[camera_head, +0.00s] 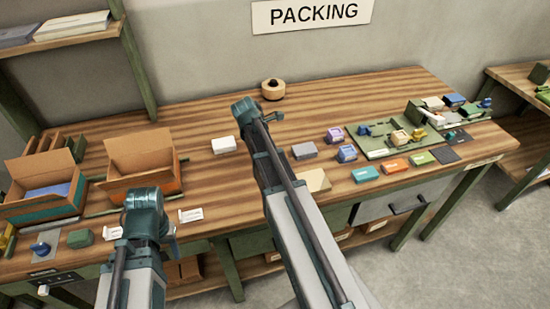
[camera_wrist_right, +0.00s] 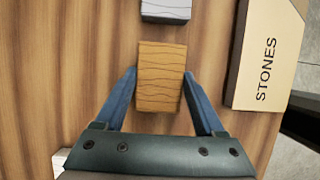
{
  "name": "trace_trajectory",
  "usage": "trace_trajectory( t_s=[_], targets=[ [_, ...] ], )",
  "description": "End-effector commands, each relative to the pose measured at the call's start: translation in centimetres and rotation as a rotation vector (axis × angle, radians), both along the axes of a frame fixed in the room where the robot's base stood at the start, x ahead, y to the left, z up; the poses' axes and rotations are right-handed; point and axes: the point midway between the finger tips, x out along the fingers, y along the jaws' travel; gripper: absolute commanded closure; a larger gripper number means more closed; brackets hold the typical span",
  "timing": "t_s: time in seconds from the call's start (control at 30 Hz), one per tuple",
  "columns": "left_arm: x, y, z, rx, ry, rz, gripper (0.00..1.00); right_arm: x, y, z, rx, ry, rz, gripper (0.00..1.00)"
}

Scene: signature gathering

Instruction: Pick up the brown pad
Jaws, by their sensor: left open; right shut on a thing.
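The brown pad (camera_wrist_right: 161,78) is a brown block with dark wavy lines, seen in the right wrist view. My right gripper (camera_wrist_right: 160,90) has one blue finger on each side of it and is shut on it. The pad looks to be at or just above the striped wooden surface; its height is hard to tell. In the head view, my right arm hides the pad and this gripper. My left gripper (camera_head: 168,238) is low at the left of the head view, mostly behind its own arm; it is open, away from the pad.
A grey block (camera_wrist_right: 166,9) lies beyond the pad, and a card reading STONES (camera_wrist_right: 266,58) lies to its right. On the bench, open cardboard boxes (camera_head: 143,166) stand left and green trays (camera_head: 376,145) with small items lie right. A white block (camera_head: 223,145) lies mid-bench.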

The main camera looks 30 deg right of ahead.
Motion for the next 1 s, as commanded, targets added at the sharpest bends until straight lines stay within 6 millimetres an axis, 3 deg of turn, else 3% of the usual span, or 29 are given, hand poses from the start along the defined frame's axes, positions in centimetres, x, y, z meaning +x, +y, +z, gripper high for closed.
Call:
trace_trajectory(
  t_s=[0.37,0.67,1.0],
  targets=[
    [0.0,0.0,0.7,0.0,0.0,0.0,0.5,0.0,0.0,0.7,0.0,0.0,0.0,0.81],
    [0.0,0.0,4.1,0.0,0.0,0.0,0.5,0.0,0.0,4.1,0.0,0.0,0.0,0.81],
    [0.0,0.0,4.4,0.0,0.0,0.0,0.5,-6.2,6.0,4.4,0.0,0.001,0.005,0.81]
  ],
)
